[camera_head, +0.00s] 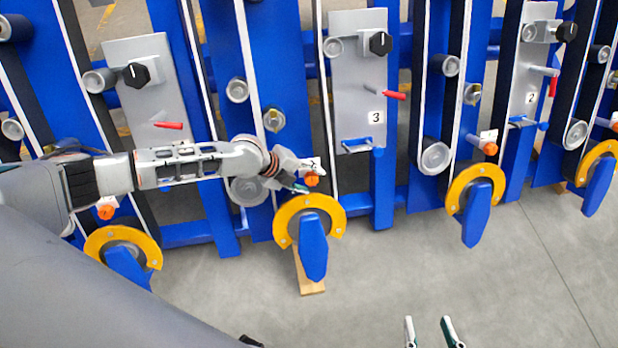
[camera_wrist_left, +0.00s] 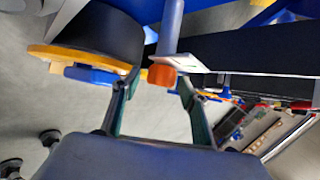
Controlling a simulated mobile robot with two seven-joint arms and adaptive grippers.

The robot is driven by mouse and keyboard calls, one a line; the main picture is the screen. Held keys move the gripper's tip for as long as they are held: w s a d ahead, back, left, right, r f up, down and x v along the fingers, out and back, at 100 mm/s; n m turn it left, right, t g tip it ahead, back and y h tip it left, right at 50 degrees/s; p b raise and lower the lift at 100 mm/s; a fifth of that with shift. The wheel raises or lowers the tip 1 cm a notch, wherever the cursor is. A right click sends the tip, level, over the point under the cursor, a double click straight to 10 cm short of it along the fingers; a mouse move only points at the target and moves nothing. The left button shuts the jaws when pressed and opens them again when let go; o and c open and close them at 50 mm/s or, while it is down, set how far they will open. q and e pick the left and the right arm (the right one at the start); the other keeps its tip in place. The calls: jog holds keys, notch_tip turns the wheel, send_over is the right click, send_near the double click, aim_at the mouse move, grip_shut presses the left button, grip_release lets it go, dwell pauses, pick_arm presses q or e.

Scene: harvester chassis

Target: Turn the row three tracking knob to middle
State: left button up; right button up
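The row three plate (camera_head: 358,80), labelled 3, carries a black knob (camera_head: 381,43) at its top and a red lever (camera_head: 394,95). An orange-tipped knob (camera_head: 312,180) with a white tag sits at the lower left of that plate, above a yellow ring. My left gripper (camera_head: 303,177) is at this orange knob. In the left wrist view the orange tip (camera_wrist_left: 162,76) lies between the two fingertips of my open left gripper (camera_wrist_left: 158,86), with gaps visible on both sides. My right gripper (camera_head: 430,322) is open and empty at the bottom edge, over the floor.
A yellow ring with a blue arm (camera_head: 313,245) stands just below the left gripper. Similar blue rows stand on both sides, with another orange knob (camera_head: 490,148) to the right and the row 2 plate (camera_head: 533,65) beyond. The grey floor (camera_head: 390,270) in front is clear.

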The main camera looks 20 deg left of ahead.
pick_arm(q)
jog(key=shift+a, duration=0.1)
jog(key=v, duration=1.2)
jog(key=shift+r, duration=0.1)
